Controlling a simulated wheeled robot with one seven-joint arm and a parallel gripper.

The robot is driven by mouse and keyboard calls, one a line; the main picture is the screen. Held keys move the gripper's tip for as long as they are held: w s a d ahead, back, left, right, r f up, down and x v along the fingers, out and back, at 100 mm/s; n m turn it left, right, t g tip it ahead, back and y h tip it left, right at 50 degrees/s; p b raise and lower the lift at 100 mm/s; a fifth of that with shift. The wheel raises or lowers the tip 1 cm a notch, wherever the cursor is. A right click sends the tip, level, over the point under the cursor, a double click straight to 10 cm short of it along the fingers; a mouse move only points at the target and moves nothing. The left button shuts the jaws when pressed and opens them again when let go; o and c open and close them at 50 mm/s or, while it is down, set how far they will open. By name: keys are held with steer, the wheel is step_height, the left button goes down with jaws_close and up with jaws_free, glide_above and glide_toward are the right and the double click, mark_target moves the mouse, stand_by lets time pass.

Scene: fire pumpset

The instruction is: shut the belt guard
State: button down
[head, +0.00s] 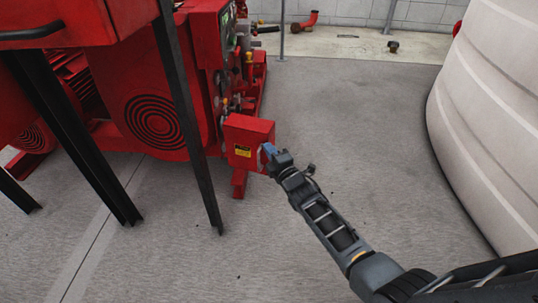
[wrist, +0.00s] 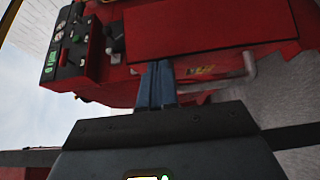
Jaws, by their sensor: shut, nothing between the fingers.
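A red box with a yellow warning label, which looks like the belt guard (head: 248,140), stands low at the near right corner of the red pumpset. My gripper (head: 268,150) is at its right side, with the blue fingertips close to or touching it; I cannot tell which. In the wrist view, the shut, empty blue fingers (wrist: 156,84) point at a flat red panel (wrist: 210,28), probably the guard's, with a yellow label beside the fingers. Whether the guard stands open is not clear, and its hinge is hidden.
A control panel with gauges (wrist: 70,45) is left of the fingers in the wrist view. Dark steel legs (head: 187,115) stand at the left in front of the pumpset. A large pale tank (head: 490,110) stands at the right. The grey floor between is mostly clear.

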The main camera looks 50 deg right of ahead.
steer(key=shift+d, duration=0.15)
steer(key=shift+d+n+y+p, duration=0.3)
steer(key=shift+d+y, duration=0.05)
steer(key=shift+y, duration=0.15)
